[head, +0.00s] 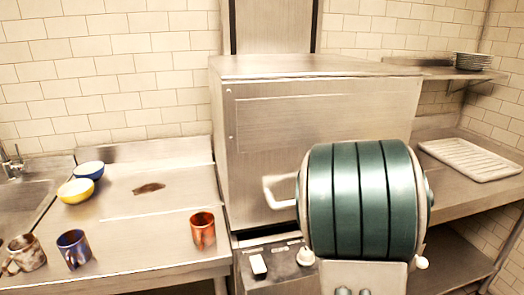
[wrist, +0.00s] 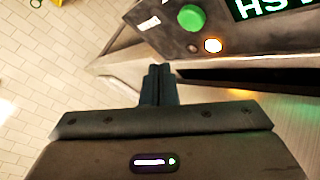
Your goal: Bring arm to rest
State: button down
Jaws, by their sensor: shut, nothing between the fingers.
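My gripper (wrist: 159,84) shows in the wrist view, with its two dark fingers together and nothing between them. It points toward a pale edge below a dark panel (wrist: 185,40); I cannot tell whether it touches anything. In the head view my arm's large green-banded joint stands at the right of centre, in front of a steel box-shaped machine (head: 320,110). The joint hides part of that machine's front. The gripper's fingers do not show in the head view.
On the left steel counter (head: 140,235) stand a red mug (head: 203,231), a blue mug (head: 74,249), a brown-white mug (head: 27,254), a blue bowl (head: 90,170) and a yellow bowl (head: 76,191). A white ribbed rack (head: 470,159) lies on the right counter.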

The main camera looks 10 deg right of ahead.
jog(key=s+a+r+n+y+p, duration=0.1)
jog(key=s+a+n+y, duration=0.1)
jog(key=s+a, duration=0.4)
jog(key=s+a+r+n+y+p, duration=0.1)
jog(key=s+a+y, duration=0.2)
jog(key=a, duration=1)
jog(key=s+a+r+n+y+p, duration=0.1)
jog(key=s+a+n+y+p, duration=0.1)
jog(key=s+a, duration=0.7)
jog(key=shift+s+a+n+y, duration=0.15)
jog(key=shift+s+n+y, duration=0.15)
jog(key=shift+y, duration=0.5)
dwell(4.4)
